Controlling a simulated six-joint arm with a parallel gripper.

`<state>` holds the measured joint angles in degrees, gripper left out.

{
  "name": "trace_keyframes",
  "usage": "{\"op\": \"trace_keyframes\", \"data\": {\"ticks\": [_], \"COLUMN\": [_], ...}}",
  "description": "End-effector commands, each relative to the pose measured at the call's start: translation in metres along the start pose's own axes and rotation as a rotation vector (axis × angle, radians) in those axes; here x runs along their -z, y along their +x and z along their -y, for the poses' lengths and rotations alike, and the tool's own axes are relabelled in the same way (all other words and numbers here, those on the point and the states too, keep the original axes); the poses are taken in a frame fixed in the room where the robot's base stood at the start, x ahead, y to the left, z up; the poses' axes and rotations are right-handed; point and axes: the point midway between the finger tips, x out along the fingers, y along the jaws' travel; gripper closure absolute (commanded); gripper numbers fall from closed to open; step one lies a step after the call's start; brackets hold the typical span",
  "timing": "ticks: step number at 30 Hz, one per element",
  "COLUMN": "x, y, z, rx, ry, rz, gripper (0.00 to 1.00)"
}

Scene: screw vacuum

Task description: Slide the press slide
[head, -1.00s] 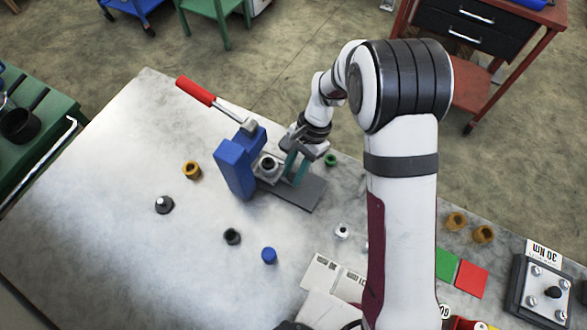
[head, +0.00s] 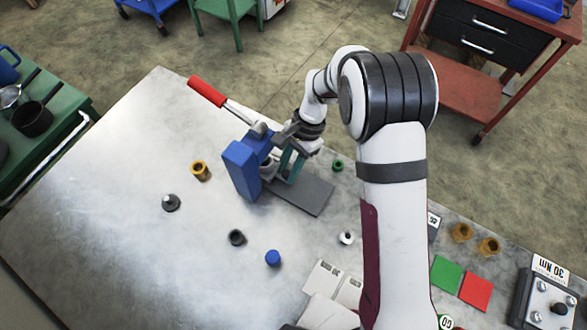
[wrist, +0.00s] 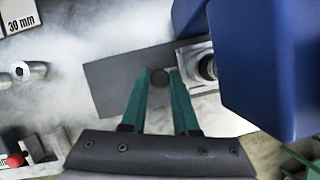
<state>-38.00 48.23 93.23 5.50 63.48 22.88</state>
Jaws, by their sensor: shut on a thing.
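The blue press (head: 243,170) stands on the metal table with its red-handled lever (head: 207,92) raised to the upper left. Its dark grey base plate (head: 304,194) extends to the right. In the wrist view, the light grey press slide (wrist: 191,56) lies on the plate (wrist: 112,82), carrying a round metal part (wrist: 207,67) partly hidden by the blue press body (wrist: 270,70). My gripper (head: 284,174) is at the slide, right beside the press. Its teal fingers are shut on the slide's dark round knob (wrist: 160,77).
Loose parts lie left and in front: a yellow bushing (head: 200,170), a grey cone-like part (head: 171,203), a black ring (head: 237,237) and a blue cap (head: 273,258). A small green part (head: 337,165) is right of my gripper. The left tabletop is mostly clear.

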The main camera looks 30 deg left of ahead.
Motion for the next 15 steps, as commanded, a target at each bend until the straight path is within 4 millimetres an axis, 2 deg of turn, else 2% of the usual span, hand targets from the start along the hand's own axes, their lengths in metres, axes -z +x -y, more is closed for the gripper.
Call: {"op": "trace_keyframes", "data": {"ticks": [3,4,6,15], "x": [-0.0017,-0.0017,-0.0018,-0.0012], "y": [-0.0007,-0.0007,-0.0007,-0.0004], "z": [0.0062,0.0064,0.0064,0.0044], "rx": [0.015,0.015,0.015,0.011], "ry": [-0.003,-0.003,-0.004,-0.002], "rz": [-0.001,-0.002,-0.002,-0.001], "gripper": [1.0,0.7,0.59,0.59]}}
